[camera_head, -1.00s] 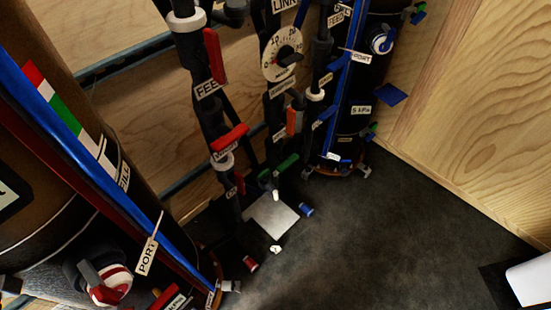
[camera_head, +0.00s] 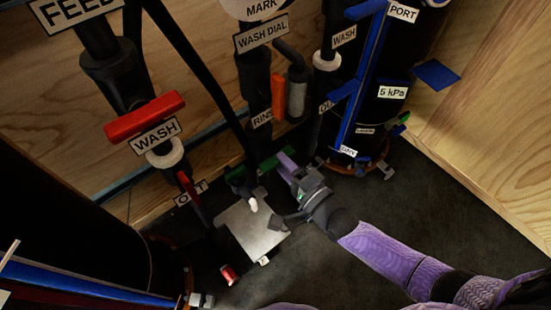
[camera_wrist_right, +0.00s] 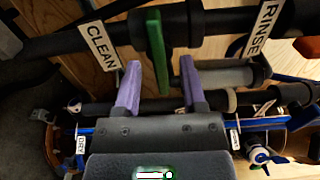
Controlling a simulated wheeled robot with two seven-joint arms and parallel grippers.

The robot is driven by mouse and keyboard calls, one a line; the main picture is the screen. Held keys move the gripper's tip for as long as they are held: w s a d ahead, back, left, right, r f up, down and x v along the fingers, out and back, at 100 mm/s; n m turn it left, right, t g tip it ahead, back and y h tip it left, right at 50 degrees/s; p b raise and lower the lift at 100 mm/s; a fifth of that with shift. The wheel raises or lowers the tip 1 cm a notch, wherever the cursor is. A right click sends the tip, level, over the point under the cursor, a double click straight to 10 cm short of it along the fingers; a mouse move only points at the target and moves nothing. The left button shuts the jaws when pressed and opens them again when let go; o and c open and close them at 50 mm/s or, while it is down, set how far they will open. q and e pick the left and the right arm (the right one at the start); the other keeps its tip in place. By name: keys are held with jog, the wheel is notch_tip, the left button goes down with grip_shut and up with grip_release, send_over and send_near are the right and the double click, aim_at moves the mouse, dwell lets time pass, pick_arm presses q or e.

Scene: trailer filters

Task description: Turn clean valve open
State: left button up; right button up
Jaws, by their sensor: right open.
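The clean valve's green handle (camera_wrist_right: 157,50) stands upright in the right wrist view, on a dark pipe beside the CLEAN label (camera_wrist_right: 102,46). In the head view the green handle (camera_head: 268,166) is low on the piping, partly covered by my gripper. My right gripper (camera_wrist_right: 160,78) is open, with its two purple fingers on either side of the handle's lower end in the picture. I cannot tell whether they touch it. In the head view my right gripper (camera_head: 284,160) reaches the handle from the lower right. My left gripper is not in view.
A RINSE label (camera_wrist_right: 263,28) is to the right on the same pipe. A red WASH handle (camera_head: 145,118) and an orange handle (camera_head: 278,95) are on nearby pipes. A metal plate (camera_head: 248,232) lies on the floor below. The dark floor at right is open.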

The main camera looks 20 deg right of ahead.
jog(key=x, duration=0.2)
jog(key=shift+w+a+b, duration=0.1)
jog(key=shift+w+b, duration=0.15)
jog(key=shift+b, duration=0.05)
jog(key=c, duration=0.7)
grip_shut()
